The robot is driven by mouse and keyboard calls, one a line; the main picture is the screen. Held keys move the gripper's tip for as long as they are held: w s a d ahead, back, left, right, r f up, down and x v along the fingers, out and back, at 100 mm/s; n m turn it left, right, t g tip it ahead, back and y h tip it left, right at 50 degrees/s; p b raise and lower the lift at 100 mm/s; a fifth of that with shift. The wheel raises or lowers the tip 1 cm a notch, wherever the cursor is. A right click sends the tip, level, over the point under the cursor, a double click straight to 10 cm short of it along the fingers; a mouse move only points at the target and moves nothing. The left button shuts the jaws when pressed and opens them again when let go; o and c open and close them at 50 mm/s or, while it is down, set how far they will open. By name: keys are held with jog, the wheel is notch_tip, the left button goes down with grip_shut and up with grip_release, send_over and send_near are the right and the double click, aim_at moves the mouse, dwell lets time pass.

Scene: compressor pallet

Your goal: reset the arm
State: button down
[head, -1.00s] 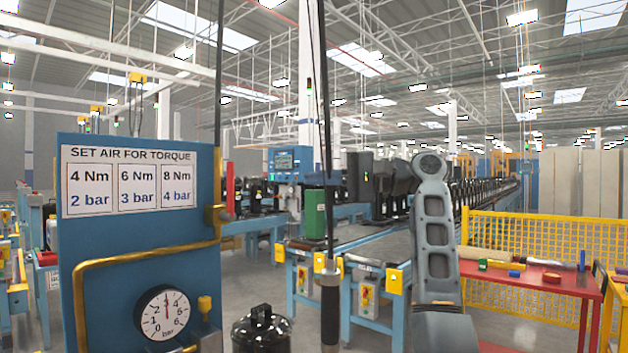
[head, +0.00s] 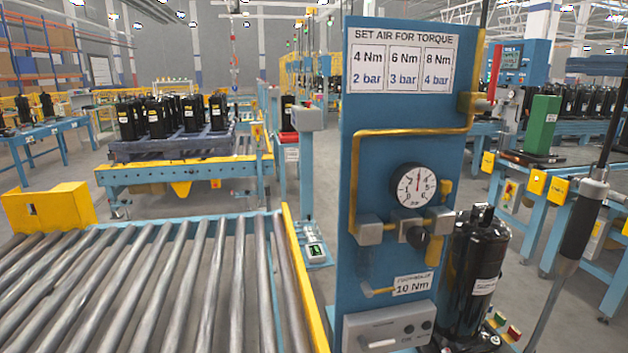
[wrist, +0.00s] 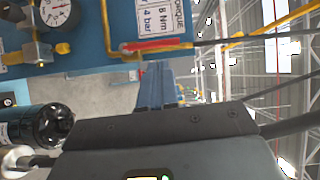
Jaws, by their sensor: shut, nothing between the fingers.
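My gripper (wrist: 154,68) shows in the wrist view, its dark body across the bottom and its narrow fingers together, with nothing between them. It points toward the open hall beside the blue air panel. My arm is not seen in the head view. The blue panel (head: 390,205) stands upright with a torque chart (head: 401,68) and a round gauge (head: 414,186); the gauge also shows in the wrist view (wrist: 55,12). A black compressor (head: 473,275) stands right of the panel, and it appears at the lower left of the wrist view (wrist: 35,125), apart from the fingers.
A roller conveyor (head: 150,290) fills the lower left. Behind it, a pallet (head: 172,146) carries several black compressors. A dark hand tool (head: 582,225) hangs upright at the right, near a green block (head: 541,125) on a conveyor line. Grey floor is bare between the stations.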

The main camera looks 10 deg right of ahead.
jog(key=w+a+f+m+t+h, duration=0.1)
jog(key=w+a+f+m+h, duration=0.15)
jog(key=f, duration=0.85)
jog(key=w+a+f+m+t+h, duration=0.1)
jog(key=a+f+h, duration=0.15)
jog(key=f, duration=0.85)
jog(key=s+a+f+h, duration=0.1)
jog(key=s+a+f, duration=0.2)
jog(key=f, duration=0.4)
jog(key=s+a+f+g+h, duration=0.1)
jog(key=s+a+f+h, duration=0.15)
jog(key=f, duration=0.35)
jog(key=s+a+f+h, duration=0.1)
jog(key=s+a+f, duration=0.25)
jog(key=f, duration=0.35)
jog(key=s+a+f+n+g+h, duration=0.1)
jog(key=s+a+f+n, duration=0.25)
jog(key=s, duration=0.65)
jog(key=s+a+f+n+h, duration=0.15)
jog(key=s+a+f, duration=0.3)
jog(key=s, duration=0.55)
jog(key=s+a+r+n, duration=0.2)
jog(key=s+r+n, duration=0.2)
jog(key=s, duration=0.5)
jog(key=s+a+r+n+y, duration=0.1)
jog(key=s+a+r+n, duration=0.2)
jog(key=s, duration=0.6)
jog(key=shift+a+r+n+t+y, duration=0.25)
jog(key=shift+r+n+t+y, duration=0.05)
jog(key=shift+r+n, duration=0.65)
